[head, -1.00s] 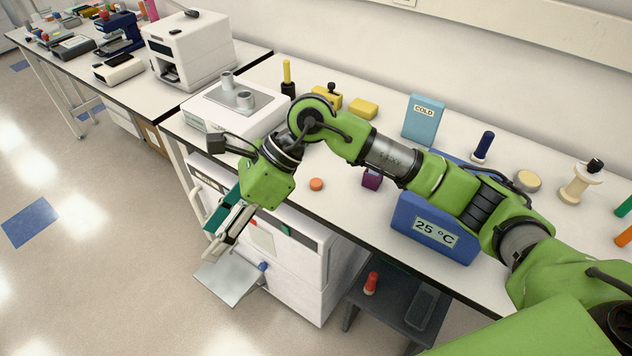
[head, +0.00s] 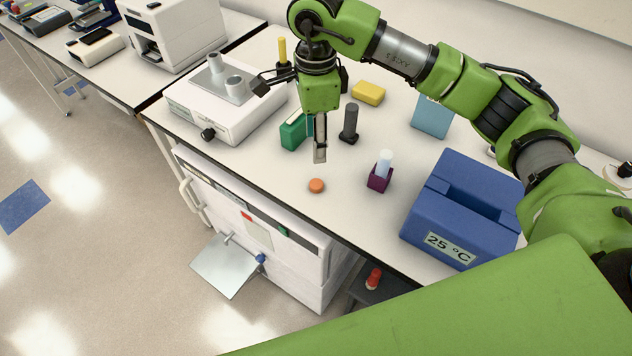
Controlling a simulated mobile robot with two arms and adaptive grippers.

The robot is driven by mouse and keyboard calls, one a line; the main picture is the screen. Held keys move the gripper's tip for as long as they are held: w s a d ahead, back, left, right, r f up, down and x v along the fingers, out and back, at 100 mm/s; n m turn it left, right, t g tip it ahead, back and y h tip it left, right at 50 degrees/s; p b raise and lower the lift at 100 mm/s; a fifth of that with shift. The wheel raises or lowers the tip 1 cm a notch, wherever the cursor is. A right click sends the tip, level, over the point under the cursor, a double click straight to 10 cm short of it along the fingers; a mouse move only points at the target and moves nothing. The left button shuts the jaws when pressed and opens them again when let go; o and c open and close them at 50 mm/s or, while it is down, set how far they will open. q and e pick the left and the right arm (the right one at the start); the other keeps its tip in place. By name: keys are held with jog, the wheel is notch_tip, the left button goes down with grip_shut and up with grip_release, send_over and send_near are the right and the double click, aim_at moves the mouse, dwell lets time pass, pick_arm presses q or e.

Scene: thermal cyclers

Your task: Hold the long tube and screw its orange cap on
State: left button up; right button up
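The orange cap (head: 317,185) lies on the bench near its front edge. A pale, long tube (head: 384,162) stands upright in a small purple holder (head: 379,180) to the right of the cap. My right gripper (head: 320,158) points down above the bench, behind the cap and apart from it and the tube. Its fingers are seen edge-on, so their opening is unclear. My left gripper is not in view.
A dark green block (head: 292,133) is just left of the gripper; contact is unclear. A dark grey post (head: 350,122) stands to the right. A blue 25 °C box (head: 428,222) and a white device (head: 205,118) flank the area. Bench around the cap is clear.

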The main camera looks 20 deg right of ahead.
jog(key=f, duration=0.2)
jog(key=p, duration=0.3)
send_over(316, 183)
notch_tip(316, 183, down, 6)
jog(key=shift+w, duration=0.15)
jog(key=shift+d+f, duration=0.1)
jog(key=shift+f, duration=0.5)
jog(key=f+p, duration=0.2)
jog(key=f, duration=0.2)
jog(key=shift+s+p, duration=0.2)
jog(key=shift+p, duration=0.2)
jog(key=shift+f, duration=0.5)
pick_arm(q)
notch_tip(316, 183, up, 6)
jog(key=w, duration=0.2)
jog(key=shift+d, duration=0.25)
